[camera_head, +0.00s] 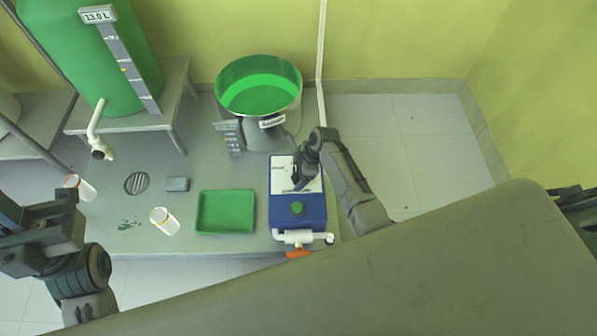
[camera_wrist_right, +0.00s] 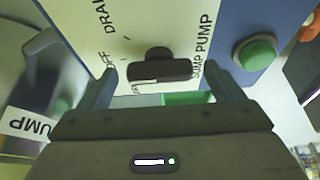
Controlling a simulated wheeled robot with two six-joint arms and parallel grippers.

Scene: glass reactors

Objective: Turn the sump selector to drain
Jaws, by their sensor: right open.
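The sump selector is a black knob (camera_wrist_right: 160,66) on the white panel (camera_wrist_right: 130,30) of a blue box (camera_head: 283,212). In the right wrist view the panel reads "OFF", "SUMP PUMP" and a partly cut-off word starting "DRA". The knob's bar lies roughly level across the picture; I cannot tell for sure which label it points to. My right gripper (camera_wrist_right: 163,88) is open, with one finger on each side of the knob and visible gaps. In the head view my right gripper (camera_head: 301,182) is over the panel and hides the knob. My left gripper (camera_head: 35,225) is at the left edge, away from the box.
A green button (camera_head: 297,208) is on the box, with a white pipe and orange handle (camera_head: 298,254) in front. A green tray (camera_head: 226,230) lies left of it. A steel sump (camera_head: 282,100) holding green liquid stands behind. A white container (camera_head: 165,221) is on the floor platform.

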